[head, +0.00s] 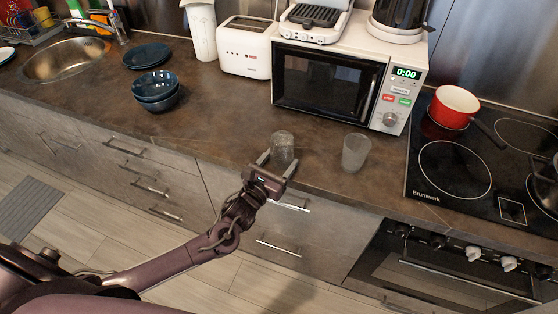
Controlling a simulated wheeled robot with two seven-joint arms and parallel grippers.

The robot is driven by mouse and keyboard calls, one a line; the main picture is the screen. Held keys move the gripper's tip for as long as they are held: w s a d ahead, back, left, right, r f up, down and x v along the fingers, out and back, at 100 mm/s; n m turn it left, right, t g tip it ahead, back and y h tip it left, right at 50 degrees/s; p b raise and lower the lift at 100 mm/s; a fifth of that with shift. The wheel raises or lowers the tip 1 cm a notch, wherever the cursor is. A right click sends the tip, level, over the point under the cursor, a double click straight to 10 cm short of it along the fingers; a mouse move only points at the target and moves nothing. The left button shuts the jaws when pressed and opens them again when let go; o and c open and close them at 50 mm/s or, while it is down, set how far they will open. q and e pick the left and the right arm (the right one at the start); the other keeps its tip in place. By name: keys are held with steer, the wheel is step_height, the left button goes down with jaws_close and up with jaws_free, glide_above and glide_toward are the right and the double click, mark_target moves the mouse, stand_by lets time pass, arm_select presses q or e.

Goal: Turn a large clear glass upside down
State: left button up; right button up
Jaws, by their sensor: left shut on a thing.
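Two clear glasses stand near the front edge of the counter, below the microwave. One glass (283,146) is between the fingers of my left gripper (277,162), which is shut on it from the front. Its lower part is partly hidden by the gripper, and I cannot tell clearly which end is up or whether it touches the counter. The other clear glass (355,153) stands apart to the right and looks upright, with its wider rim on top. They look close in size. My right gripper is not in view.
A white microwave (328,83) stands behind the glasses, with a grill and coffee maker on top. A white toaster (244,48), blue bowls (156,88) and a blue plate (147,56) are left. The hob (455,168) with a red pan (454,106) is right. The counter left of the held glass is clear.

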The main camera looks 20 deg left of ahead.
arm_select(q)
steer(key=o, duration=1.2)
steer(key=shift+f, duration=0.1)
